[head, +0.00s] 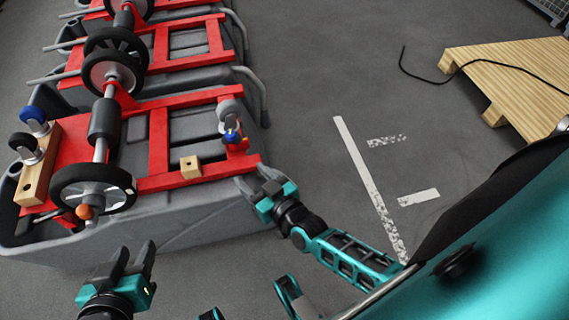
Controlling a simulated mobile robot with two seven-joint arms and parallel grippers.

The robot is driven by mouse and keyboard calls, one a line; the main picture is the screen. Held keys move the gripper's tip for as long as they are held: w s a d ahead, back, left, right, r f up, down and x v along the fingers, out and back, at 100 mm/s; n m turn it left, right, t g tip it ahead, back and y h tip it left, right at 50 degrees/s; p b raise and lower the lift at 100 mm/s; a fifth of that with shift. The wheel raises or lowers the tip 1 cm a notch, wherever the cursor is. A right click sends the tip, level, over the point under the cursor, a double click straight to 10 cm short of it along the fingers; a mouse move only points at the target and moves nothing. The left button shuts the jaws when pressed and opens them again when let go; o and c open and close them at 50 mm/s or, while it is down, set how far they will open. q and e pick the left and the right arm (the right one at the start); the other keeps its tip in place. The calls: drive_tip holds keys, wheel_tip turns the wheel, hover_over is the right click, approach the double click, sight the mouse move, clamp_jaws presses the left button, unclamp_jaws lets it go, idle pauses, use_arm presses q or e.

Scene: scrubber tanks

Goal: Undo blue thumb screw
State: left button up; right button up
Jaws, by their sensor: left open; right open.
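A small blue part (231,135) with a bit of orange or yellow sits under a grey rounded piece (229,110) at the red frame's right corner. A larger blue round knob (33,114) stands on the wooden block at the frame's left end, beside a black one (22,141). I cannot tell for sure which blue part is the thumb screw. My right gripper (255,177) is open and empty, just below and right of the small blue part, near the tank's edge. My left gripper (134,254) is open and empty, in front of the tank.
The grey tank (200,222) carries a red frame (158,140), a shaft with black wheels (93,188) and a small wooden block (190,167). More tanks stand behind. A wooden pallet (520,75) with a black cable lies at the right. The floor between is clear, with white markings.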

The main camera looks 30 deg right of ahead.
drive_tip(key=s+d+r+g+p, duration=0.1)
drive_tip(key=s+r+g+p, duration=0.1)
drive_tip(key=s+r+p, duration=0.2)
drive_tip(key=s+d+r+n+g+p, duration=0.1)
drive_tip(key=s+r+g+p, duration=0.1)
drive_tip(key=s+r+p, duration=0.3)
wheel_tip(320, 180, up, 2)
drive_tip(key=shift+s+d+g, duration=0.2)
drive_tip(key=shift+d+g, duration=0.1)
